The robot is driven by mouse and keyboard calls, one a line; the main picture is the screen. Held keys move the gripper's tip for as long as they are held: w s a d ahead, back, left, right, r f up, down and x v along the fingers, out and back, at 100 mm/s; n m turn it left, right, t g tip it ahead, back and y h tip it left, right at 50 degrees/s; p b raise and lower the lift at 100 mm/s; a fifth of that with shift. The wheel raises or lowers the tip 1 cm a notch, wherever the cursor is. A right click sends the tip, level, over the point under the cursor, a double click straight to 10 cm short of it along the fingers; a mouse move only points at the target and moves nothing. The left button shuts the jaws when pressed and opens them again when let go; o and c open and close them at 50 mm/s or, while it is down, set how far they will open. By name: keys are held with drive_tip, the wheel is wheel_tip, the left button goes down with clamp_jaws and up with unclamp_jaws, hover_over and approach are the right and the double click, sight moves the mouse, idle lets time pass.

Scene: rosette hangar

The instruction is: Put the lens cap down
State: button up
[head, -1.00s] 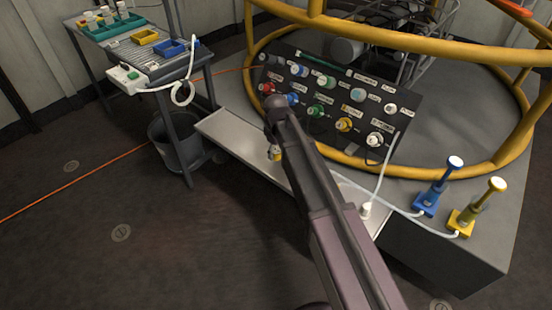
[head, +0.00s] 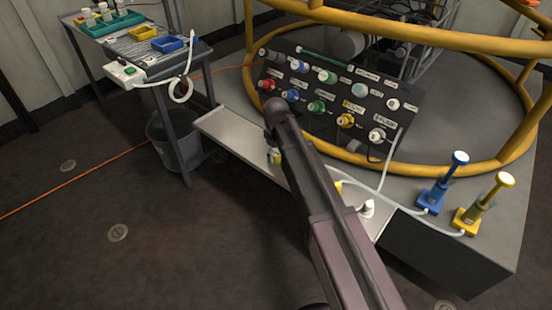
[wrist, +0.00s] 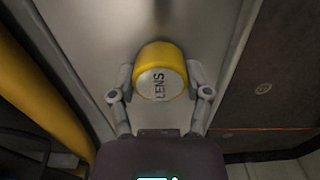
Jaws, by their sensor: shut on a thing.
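The lens cap (wrist: 160,70) is a yellow round cap with a pale face lettered "LENS". In the wrist view it sits between the two grey fingers of my gripper (wrist: 161,88), which is shut on it. The pale metal shelf (wrist: 110,45) is behind the cap; I cannot tell whether the cap touches it. In the head view my arm hides most of the gripper. A small yellow and pale spot (head: 275,157) shows beside the arm over the shelf (head: 228,133); I cannot tell whether it is the held cap.
A dark panel (head: 310,122) with several coloured, labelled caps stands behind the shelf, inside a yellow rail (head: 470,170). A white fitting (head: 367,208) is at the shelf's right end. Blue (head: 440,185) and yellow (head: 482,205) plungers stand right. The shelf's left end is clear.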

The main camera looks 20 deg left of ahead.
sight(276, 153)
drive_tip(key=shift+f, duration=0.15)
drive_tip(key=shift+f, duration=0.1)
drive_tip(key=o, duration=1.3)
drive_tip(key=shift+o, duration=0.2)
wheel_tip(276, 153, up, 12)
drive_tip(key=p, duration=1.2)
idle(0.4)
